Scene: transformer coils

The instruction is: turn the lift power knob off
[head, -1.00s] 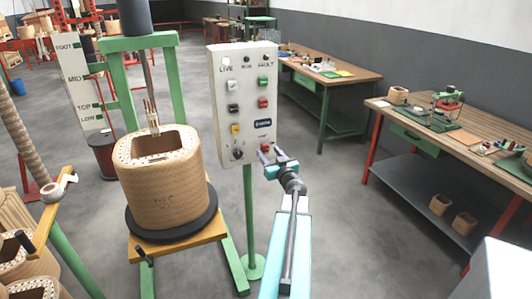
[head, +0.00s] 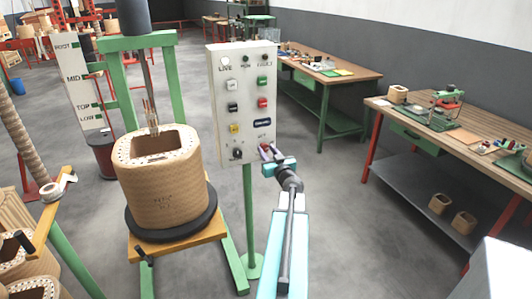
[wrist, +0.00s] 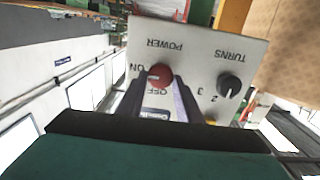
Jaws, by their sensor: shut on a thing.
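The red power knob (wrist: 160,75) is on the white control panel (head: 245,80), at its lower right corner in the head view. The wrist view shows the panel upside down, with POWER above the knob and ON and OFF beside it. My gripper (wrist: 166,98) is shut on the knob, its fingers covering part of it. In the head view my gripper (head: 268,153) reaches the panel from the lower right and largely hides the knob. I cannot tell which mark the knob points to.
A black turns knob (wrist: 229,84) sits beside the power knob. Several push buttons, among them a red one (head: 263,103), are higher on the panel. A wound coil (head: 162,190) stands on a black disc left of the panel. Clear floor lies to the right, before the workbench (head: 470,125).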

